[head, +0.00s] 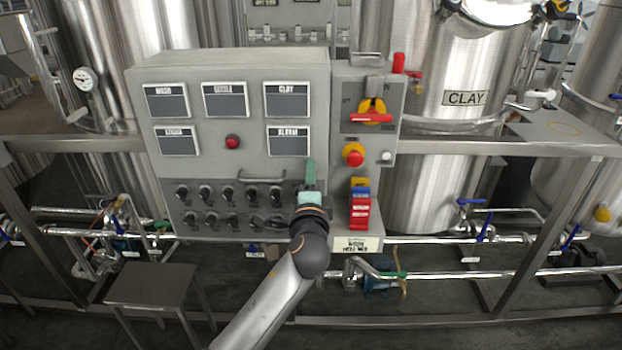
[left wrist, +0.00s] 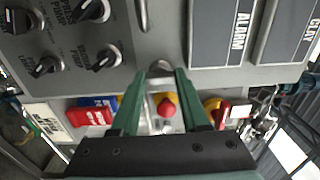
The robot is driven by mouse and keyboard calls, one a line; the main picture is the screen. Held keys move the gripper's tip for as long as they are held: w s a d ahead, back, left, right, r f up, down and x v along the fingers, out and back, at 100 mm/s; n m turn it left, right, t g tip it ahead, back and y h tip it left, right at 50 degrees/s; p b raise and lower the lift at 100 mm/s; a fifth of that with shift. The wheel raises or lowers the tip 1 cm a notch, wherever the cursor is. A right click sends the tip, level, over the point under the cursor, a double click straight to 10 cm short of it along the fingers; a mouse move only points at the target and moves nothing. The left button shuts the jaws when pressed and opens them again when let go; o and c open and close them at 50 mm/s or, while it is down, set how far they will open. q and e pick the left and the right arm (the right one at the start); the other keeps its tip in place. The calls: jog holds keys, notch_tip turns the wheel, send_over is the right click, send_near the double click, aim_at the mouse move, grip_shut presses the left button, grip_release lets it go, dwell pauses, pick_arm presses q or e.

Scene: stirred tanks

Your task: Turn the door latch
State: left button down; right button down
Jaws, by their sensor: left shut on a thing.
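The grey control cabinet (head: 228,108) stands in the middle of the head view. My left gripper (head: 311,176) is at the lower right of its front panel, with its green fingers against the panel's right edge. In the left wrist view its fingers (left wrist: 160,75) close in on a small metal latch (left wrist: 158,67) at the panel's edge and are shut on it. In the head view the gripper hides the latch. The cabinet door looks shut. My right gripper is not in view.
Right of the latch are a red stop button (head: 354,155), a yellow and red rotary switch (head: 372,112) and a stack of coloured blocks (head: 360,205). Black knobs (head: 228,194) and a bar handle (head: 262,178) sit on the left. A steel rail and pipes run below.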

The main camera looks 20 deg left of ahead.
pick_arm(q)
jog(key=shift+c, duration=2.3)
grip_release()
jog(key=shift+o, duration=0.3)
jog(key=shift+r, duration=0.15)
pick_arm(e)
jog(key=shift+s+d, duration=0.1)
